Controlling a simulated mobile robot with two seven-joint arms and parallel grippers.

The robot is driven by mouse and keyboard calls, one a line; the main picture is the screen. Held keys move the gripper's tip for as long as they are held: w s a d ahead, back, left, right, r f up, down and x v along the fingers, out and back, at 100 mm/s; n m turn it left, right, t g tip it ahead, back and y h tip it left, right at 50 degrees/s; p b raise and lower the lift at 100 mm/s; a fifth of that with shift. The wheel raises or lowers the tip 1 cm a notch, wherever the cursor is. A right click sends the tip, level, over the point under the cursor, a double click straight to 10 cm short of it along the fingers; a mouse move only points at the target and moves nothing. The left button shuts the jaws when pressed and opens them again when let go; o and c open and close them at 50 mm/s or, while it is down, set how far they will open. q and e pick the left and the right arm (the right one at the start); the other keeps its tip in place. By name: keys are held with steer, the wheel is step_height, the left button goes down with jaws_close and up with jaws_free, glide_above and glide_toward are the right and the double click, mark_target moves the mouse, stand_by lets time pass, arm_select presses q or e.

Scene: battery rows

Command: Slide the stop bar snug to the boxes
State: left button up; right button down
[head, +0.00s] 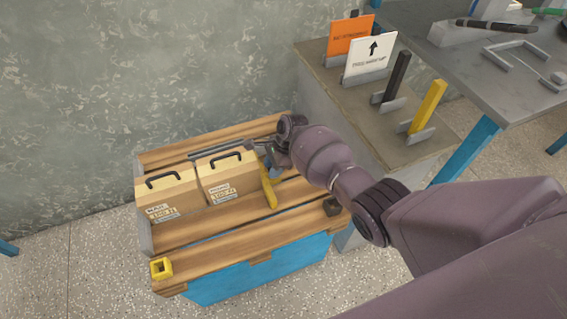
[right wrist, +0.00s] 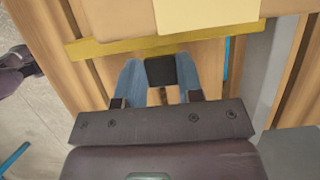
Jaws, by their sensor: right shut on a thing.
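Two tan boxes with black handles, a left box (head: 170,195) and a right box (head: 228,178), stand side by side in a wooden tray (head: 240,236). The yellow stop bar (head: 268,186) lies across the tray just right of the right box; it also shows in the right wrist view (right wrist: 110,48). My right gripper (head: 270,160) is at the bar's right side. In the right wrist view its blue fingers are shut on the bar's black knob (right wrist: 160,70). I cannot tell whether the bar touches the box. My left gripper is not in view.
A yellow square piece (head: 161,268) sits at the tray's front left corner, and a dark block (head: 332,207) at its front right. A side bench (head: 335,85) holds orange and white signs plus black and yellow bars. A wall stands behind.

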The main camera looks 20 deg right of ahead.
steer(key=shift+a, duration=0.3)
steer(key=c, duration=0.8)
jaws_free()
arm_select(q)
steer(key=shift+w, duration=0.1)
arm_select(e)
steer(key=shift+o, duration=0.2)
steer(key=shift+d+r, duration=0.15)
steer(key=shift+r, duration=0.15)
arm_select(q)
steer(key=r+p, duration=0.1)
steer(key=p, duration=0.1)
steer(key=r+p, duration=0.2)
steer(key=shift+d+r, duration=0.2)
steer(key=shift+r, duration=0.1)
arm_select(e)
steer(key=v, duration=1)
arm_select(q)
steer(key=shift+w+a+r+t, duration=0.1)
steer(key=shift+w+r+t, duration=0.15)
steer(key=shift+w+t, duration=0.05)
arm_select(e)
steer(key=shift+d, duration=0.1)
